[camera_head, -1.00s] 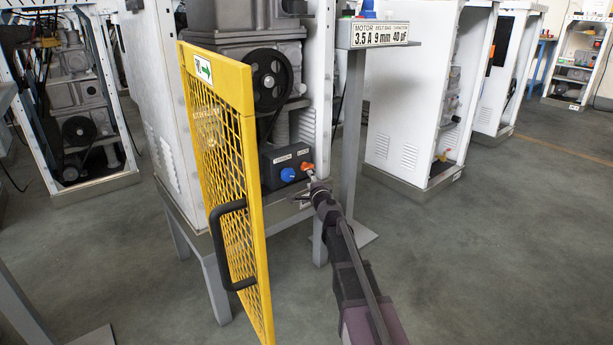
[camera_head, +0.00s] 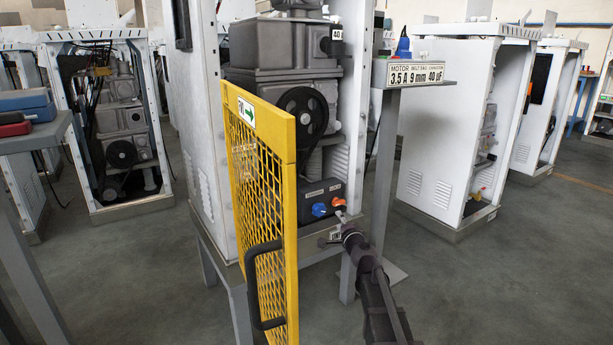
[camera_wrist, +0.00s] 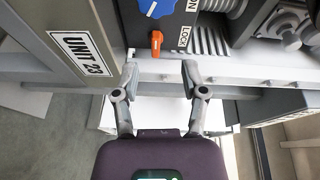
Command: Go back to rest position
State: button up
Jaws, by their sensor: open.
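My gripper (camera_wrist: 159,85) is open and empty in the wrist view, with its two fingers apart below the orange lock lever (camera_wrist: 156,43). In the head view my gripper (camera_head: 343,222) is at the front of the dark control box (camera_head: 322,200), close to the orange lever (camera_head: 338,203); whether it touches anything there I cannot tell. A blue tension knob (camera_head: 319,209) sits left of the lever, and it also shows at the top of the wrist view (camera_wrist: 160,5). The yellow mesh door (camera_head: 262,190) stands swung open to the left of my arm, with a black handle (camera_head: 262,285).
A black pulley (camera_head: 302,113) sits above the control box inside the white frame. A grey stand with a value sign (camera_head: 416,74) is to the right. A plate reading UNIT 23 (camera_wrist: 82,54) is left of my gripper. Open floor (camera_head: 470,290) lies at the lower right.

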jog(key=s+a+n+g+y+p, duration=0.2)
jog(key=s+a+n+g+p, duration=0.3)
jog(key=s, duration=0.3)
jog(key=s+a+n+g+y+p, duration=0.1)
jog(key=s+a+n+g+p, duration=0.1)
jog(key=s+n+g+p, duration=0.35)
jog(key=s+d+r+n+g+h+p, duration=0.1)
jog(key=s+d+n+g+h+p, duration=0.25)
jog(key=s, duration=0.65)
jog(key=s+d+r+g+h+p, duration=0.1)
jog(key=s+d+g+h+p, duration=0.2)
jog(key=s+d+p, duration=0.5)
notch_tip(320, 180, up, 38)
jog(key=s+a+p, duration=0.1)
jog(key=a+p, duration=0.1)
jog(key=p, duration=3.3)
jog(key=shift+s+a+f, duration=0.15)
jog(key=shift+s+a, duration=0.15)
jog(key=shift+a, duration=0.05)
